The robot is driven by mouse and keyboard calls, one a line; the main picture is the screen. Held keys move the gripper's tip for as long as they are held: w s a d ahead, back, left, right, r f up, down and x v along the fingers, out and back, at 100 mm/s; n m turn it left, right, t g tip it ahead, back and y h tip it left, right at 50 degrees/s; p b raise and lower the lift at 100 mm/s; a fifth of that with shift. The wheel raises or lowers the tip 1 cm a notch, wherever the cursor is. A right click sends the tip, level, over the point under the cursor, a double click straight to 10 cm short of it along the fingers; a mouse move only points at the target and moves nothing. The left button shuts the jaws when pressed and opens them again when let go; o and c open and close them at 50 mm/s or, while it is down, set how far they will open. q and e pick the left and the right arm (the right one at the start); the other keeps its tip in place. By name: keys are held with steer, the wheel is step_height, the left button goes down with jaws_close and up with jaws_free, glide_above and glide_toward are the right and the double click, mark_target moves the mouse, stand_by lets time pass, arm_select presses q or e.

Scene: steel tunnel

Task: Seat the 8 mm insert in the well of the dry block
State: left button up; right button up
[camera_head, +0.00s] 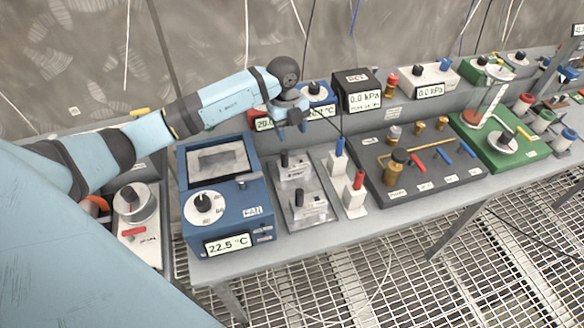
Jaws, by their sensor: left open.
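The dry block appears to be the blue box (246,215) with a knob and a display reading 22.5 °C. A dark-framed recess with a grey inside (217,160) is in its top; I cannot tell whether this is the well. Right of it, a grey tray (322,218) holds metal pieces with black upright handles, one at the back (293,172) and one in front (303,208). Their labels are too small to read, so I cannot tell which is the 8 mm insert. My left gripper (292,130) is open and empty, above and behind the tray. My right gripper is out of view.
White blocks with a blue handle (339,160) and a red handle (356,195) stand right of the tray. Farther right are a dark panel with brass fittings (420,165) and a green base (530,152). Display boxes (357,90) line the back. The bench's front edge is close.

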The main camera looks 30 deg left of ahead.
mark_target(284, 152)
arm_select(q)
steer(key=shift+n+y, duration=0.5)
steer(key=shift+y, duration=0.2)
steer(key=a+f, duration=0.1)
steer(key=f, duration=0.3)
steer(key=a+f+p, duration=0.1)
steer(key=f, duration=0.2)
steer(key=shift+w+a, duration=0.35)
steer(key=f, duration=0.1)
steer(key=f+p, duration=0.1)
steer(key=f, duration=0.2)
steer(key=shift+s+d, duration=0.2)
steer(key=shift+s, duration=0.15)
steer(key=shift+f+p, duration=0.3)
steer(key=shift+f, duration=0.45)
steer(key=shift+r, duration=0.1)
jaws_close()
